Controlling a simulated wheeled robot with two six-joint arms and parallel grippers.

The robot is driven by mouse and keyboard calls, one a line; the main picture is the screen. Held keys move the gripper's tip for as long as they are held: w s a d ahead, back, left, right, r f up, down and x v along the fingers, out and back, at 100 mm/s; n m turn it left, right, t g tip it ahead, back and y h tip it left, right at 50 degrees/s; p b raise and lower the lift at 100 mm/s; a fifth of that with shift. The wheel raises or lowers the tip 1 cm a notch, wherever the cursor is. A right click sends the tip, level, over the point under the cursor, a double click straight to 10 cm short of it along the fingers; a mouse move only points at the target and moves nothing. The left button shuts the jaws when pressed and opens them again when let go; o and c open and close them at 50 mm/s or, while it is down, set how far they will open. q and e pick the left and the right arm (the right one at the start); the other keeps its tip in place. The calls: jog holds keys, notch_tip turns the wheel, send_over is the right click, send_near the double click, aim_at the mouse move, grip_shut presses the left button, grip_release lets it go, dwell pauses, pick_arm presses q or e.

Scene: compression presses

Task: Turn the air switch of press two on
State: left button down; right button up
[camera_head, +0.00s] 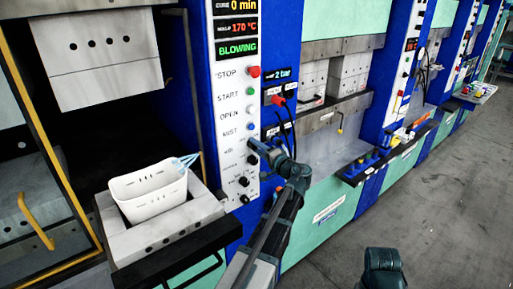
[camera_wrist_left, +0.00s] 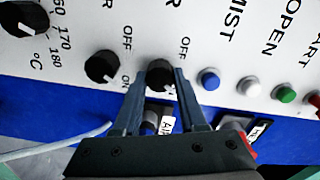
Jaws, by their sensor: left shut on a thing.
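The air switch (camera_wrist_left: 160,75) is a black round knob on the white control panel (camera_head: 233,120). OFF is printed beside it in the left wrist view. A small white mark shows at its lower right. My left gripper (camera_wrist_left: 158,82) is shut on this knob, one finger on each side. In the head view the left gripper (camera_head: 257,147) reaches the panel below the MIST button and hides the knob. Any ON print beside the knob is hidden.
Another black knob (camera_wrist_left: 102,67) and the temperature dial (camera_wrist_left: 25,17) sit close by on the panel. The display (camera_head: 236,47) reads BLOWING. A white basket (camera_head: 148,190) stands on the lower mould at left. Cables (camera_head: 291,125) hang right of the panel. Grey floor (camera_head: 440,200) is clear at right.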

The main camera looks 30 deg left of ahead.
dwell(0.5)
pick_arm(q)
jog(key=shift+c, duration=2.3)
grip_release()
jog(key=v, duration=1.4)
jog(key=shift+f, duration=0.1)
jog(key=s+d+f+m+g+h, duration=0.1)
jog(key=s+d+f+g+h, duration=0.2)
jog(key=s+d+f+h, duration=0.55)
jog(key=s+d+f+g+h, duration=0.25)
jog(key=s+d+f, duration=0.4)
jog(key=f, duration=0.45)
jog(key=s+d+f+m+g+h, duration=0.1)
jog(key=s+d+f+h, duration=0.1)
jog(key=s+d+h, duration=0.2)
jog(key=s+d, duration=0.3)
jog(key=d, duration=0.2)
jog(key=shift+f+g, duration=0.35)
